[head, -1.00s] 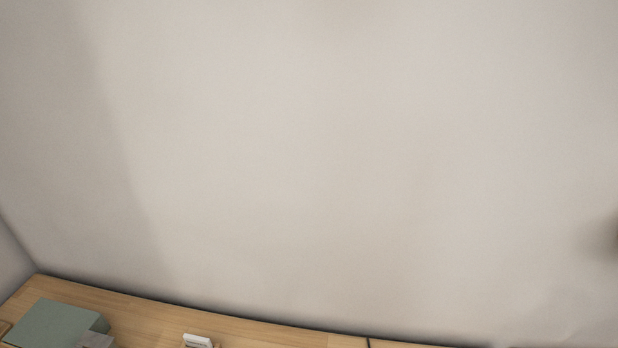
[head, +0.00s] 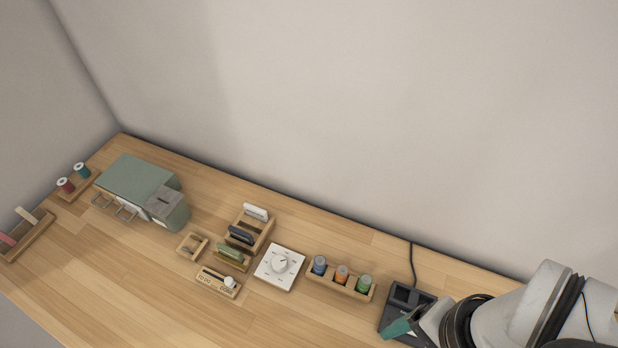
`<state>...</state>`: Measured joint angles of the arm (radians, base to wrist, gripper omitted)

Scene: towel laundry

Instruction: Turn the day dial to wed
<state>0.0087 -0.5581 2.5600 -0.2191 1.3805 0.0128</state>
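The day dial is a round white knob (head: 281,263) on a square white plate (head: 269,281) in the middle of the wooden counter, in the head view. Small dark marks sit around the knob, too small to read, so I cannot tell which day it points to. My gripper (head: 398,327) is at the lower right, over or beside a black device, well to the right of the dial and apart from it. Its teal finger part shows from the side; I cannot tell if it is open or shut.
A wooden rack with several colored jars (head: 341,274) stands between the dial and the black device (head: 409,296). Left of the dial are a slotted wooden holder (head: 262,228), a slider box (head: 217,283) and a green machine (head: 135,182). The front of the counter (head: 120,270) is clear.

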